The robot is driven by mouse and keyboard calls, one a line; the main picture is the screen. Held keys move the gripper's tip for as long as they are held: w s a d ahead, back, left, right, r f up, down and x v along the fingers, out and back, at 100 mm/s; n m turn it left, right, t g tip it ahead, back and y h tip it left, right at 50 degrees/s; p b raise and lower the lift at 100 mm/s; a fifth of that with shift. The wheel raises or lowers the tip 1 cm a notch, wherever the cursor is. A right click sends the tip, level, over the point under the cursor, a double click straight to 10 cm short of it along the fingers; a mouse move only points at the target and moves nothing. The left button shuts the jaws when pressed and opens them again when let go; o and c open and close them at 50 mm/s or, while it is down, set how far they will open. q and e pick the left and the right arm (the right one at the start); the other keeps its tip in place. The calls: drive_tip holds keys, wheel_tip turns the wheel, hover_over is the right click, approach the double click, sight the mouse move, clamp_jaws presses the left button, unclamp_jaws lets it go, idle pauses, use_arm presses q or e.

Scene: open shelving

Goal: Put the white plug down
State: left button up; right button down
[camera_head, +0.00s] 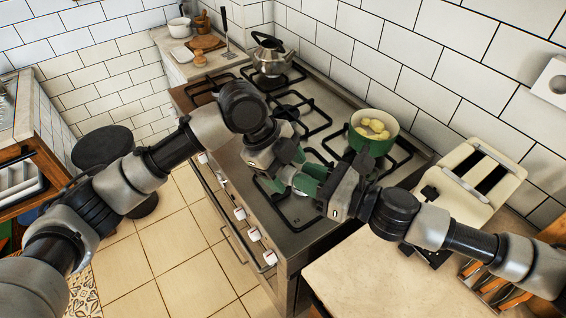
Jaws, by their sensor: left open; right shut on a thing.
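My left gripper (287,170) comes in from the left over the stove's front part, its green fingers apart. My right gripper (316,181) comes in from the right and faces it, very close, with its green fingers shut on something. A small pale piece, likely the white plug (302,184), shows between the two grippers at the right gripper's fingertips. Most of it is hidden by the fingers, so its shape and tilt cannot be told. Both grippers appear above the burner grates; I cannot tell whether the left fingers touch the pale piece.
The stove (300,237) has black grates, a metal kettle (270,57) at the back and a green pot (372,137) with yellowish food near my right gripper. A cream toaster (468,178) stands right. The front right counter (365,275) has clear room. A white wall socket (552,83) is upper right.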

use_arm(q)
drive_tip(key=c, duration=0.9)
drive_tip(key=shift+c, duration=0.6)
use_arm(e)
drive_tip(key=c, duration=0.9)
unclamp_jaws()
